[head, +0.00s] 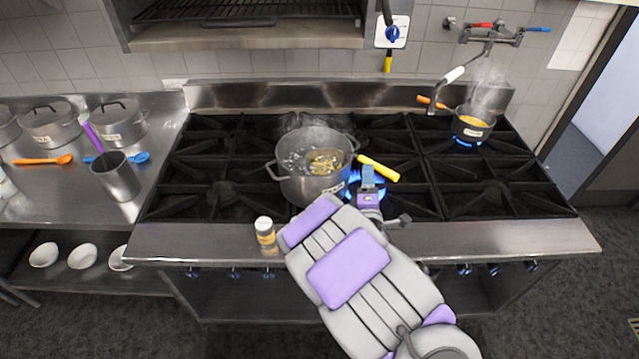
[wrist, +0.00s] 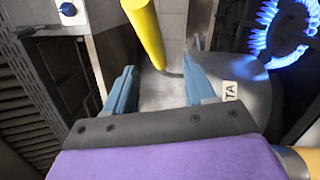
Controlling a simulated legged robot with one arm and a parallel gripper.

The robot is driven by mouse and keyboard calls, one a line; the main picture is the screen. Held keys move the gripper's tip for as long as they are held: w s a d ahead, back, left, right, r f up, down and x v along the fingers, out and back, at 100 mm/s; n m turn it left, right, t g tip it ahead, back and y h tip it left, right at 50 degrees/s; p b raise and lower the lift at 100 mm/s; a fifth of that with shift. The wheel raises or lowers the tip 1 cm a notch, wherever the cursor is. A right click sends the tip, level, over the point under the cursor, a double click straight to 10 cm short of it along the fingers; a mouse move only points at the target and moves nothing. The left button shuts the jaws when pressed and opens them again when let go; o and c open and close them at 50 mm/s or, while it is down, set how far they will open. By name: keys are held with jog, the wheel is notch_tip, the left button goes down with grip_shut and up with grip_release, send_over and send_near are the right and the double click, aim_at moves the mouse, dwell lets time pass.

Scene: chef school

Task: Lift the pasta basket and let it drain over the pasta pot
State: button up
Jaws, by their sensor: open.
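A steel pasta pot (head: 296,187) stands on the stove's front burner, with bubbling water and yellow pasta inside. The pasta basket's yellow handle (head: 378,168) sticks out past the pot's right rim. The basket itself is mostly hidden in the pot. My gripper (head: 367,172) is just right of the pot, beside the handle. In the wrist view my gripper (wrist: 158,72) is open, with its two blue fingers apart. The handle (wrist: 143,30) lies ahead of the fingers, near the gap between them. The pot's labelled side (wrist: 250,85) is right of them.
A blue flame (head: 378,187) burns under the pot's right side. A small steaming pan (head: 474,124) stands at the back right burner. A seasoning jar (head: 264,231) stands on the stove's front ledge. Pots and utensils fill the left counter (head: 70,180).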

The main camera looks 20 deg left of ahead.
aim_at(374, 164)
jog(key=x, duration=0.3)
jog(key=a+x, duration=0.1)
jog(key=x, duration=0.2)
jog(key=shift+d+r, duration=0.2)
jog(key=shift+d, duration=1.05)
jog(key=shift+c, duration=1.2)
jog(key=shift+a+f, duration=0.15)
jog(key=shift+a, duration=1)
jog(key=c, duration=0.6)
jog(key=shift+d, duration=0.15)
jog(key=shift+c, duration=0.7)
jog(key=shift+d, duration=0.65)
grip_shut()
jog(key=shift+a, duration=0.15)
